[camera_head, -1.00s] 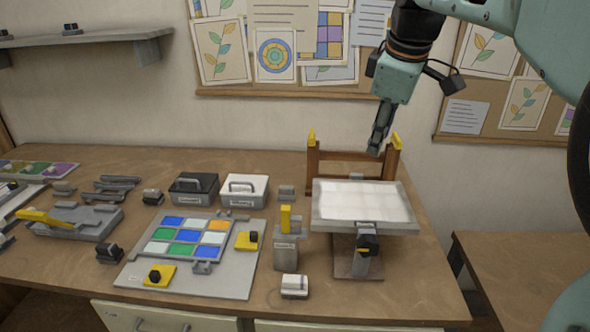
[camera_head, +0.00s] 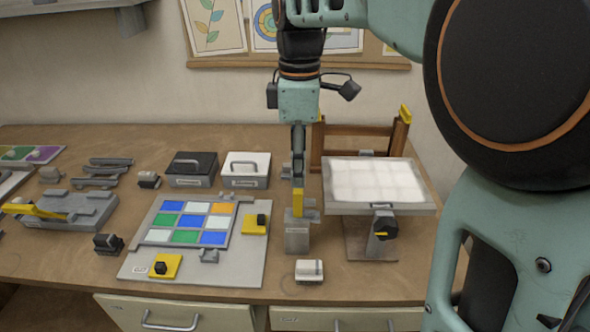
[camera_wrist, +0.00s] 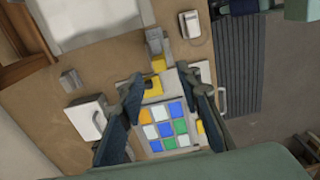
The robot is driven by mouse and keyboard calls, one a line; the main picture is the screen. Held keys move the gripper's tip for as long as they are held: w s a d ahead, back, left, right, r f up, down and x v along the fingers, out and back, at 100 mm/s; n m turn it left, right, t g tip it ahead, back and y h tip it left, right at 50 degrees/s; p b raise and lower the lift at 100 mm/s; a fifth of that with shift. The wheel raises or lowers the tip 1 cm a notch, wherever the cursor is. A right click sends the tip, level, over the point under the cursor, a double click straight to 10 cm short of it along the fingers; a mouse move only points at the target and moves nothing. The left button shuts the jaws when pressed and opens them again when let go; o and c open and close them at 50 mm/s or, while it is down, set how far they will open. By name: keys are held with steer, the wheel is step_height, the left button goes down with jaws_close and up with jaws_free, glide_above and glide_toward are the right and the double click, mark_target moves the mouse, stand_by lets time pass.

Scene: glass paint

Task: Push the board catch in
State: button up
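The grey board (camera_head: 195,272) lies flat on the bench and holds a grid of blue, green, white and orange panes (camera_head: 187,221). One yellow catch with a black knob (camera_head: 255,223) sits at its right edge, another (camera_head: 164,266) at its front left. I cannot tell which one is the board catch. My gripper (camera_head: 298,180) points down, right of the board and over the yellow-topped grey post (camera_head: 297,236). In the wrist view my gripper (camera_wrist: 160,80) has its fingers spread with nothing clearly held, and the board (camera_wrist: 175,148) shows between and beyond them.
A light panel (camera_head: 380,182) on a stand is to the right of the post. A black box (camera_head: 191,170) and a white box (camera_head: 246,170) stand behind the board. A small white block (camera_head: 309,270) lies in front of the post. Bare bench shows around these.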

mark_target(298, 191)
step_height(298, 191, down, 8)
steer(key=shift+r, duration=0.25)
steer(key=shift+c, duration=0.7)
jaws_close()
